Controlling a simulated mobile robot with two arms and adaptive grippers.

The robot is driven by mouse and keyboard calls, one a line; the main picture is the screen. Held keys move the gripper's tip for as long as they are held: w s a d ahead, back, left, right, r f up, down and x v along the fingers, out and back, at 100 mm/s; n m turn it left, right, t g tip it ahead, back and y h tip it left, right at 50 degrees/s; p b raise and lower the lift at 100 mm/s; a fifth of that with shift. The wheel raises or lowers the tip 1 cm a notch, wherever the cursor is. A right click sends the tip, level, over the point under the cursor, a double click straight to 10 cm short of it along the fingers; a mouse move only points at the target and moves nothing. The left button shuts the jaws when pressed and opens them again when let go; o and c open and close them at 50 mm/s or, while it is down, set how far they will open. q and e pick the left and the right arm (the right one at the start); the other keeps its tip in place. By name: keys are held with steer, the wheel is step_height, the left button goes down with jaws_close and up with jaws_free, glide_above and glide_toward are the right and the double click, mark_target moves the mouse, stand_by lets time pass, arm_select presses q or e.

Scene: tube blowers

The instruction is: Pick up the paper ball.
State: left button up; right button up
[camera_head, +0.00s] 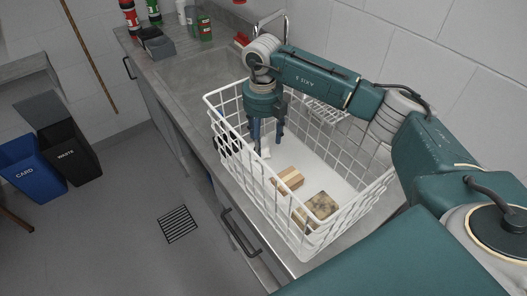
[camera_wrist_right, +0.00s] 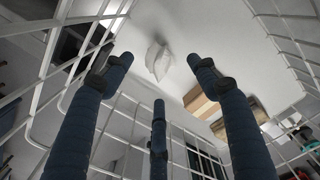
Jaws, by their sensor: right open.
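The paper ball (camera_wrist_right: 158,58) is a small, white, crumpled lump on the white floor of the wire basket (camera_head: 345,217). In the head view a bit of white that looks like it (camera_head: 265,153) shows low by the fingers, mostly hidden. My right gripper (camera_head: 267,142) points down into the basket, its fingers spread and empty. In the right wrist view the paper ball lies beyond the fingertips (camera_wrist_right: 160,76), roughly between the two upper ones and apart from them. My left gripper is not in view.
A striped wooden block (camera_head: 288,180) and a mottled brown block (camera_head: 318,206) lie in the basket. Its wire walls surround the gripper. The sink counter (camera_head: 185,75) holds bottles and cans at the back. Blue (camera_head: 30,170) and black bins (camera_head: 68,152) stand on the floor at left.

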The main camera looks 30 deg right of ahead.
mark_target(263, 150)
steer(key=shift+f, duration=0.4)
steer(key=shift+f+p, duration=0.3)
step_height(263, 150, down, 4)
steer(key=shift+f+p, duration=0.25)
steer(key=shift+p, duration=0.85)
steer(key=shift+w+f, duration=0.1)
steer(key=shift+f, duration=0.05)
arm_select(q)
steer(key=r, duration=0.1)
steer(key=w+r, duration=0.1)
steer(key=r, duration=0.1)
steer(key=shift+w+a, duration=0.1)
arm_select(e)
steer(key=c, duration=0.9)
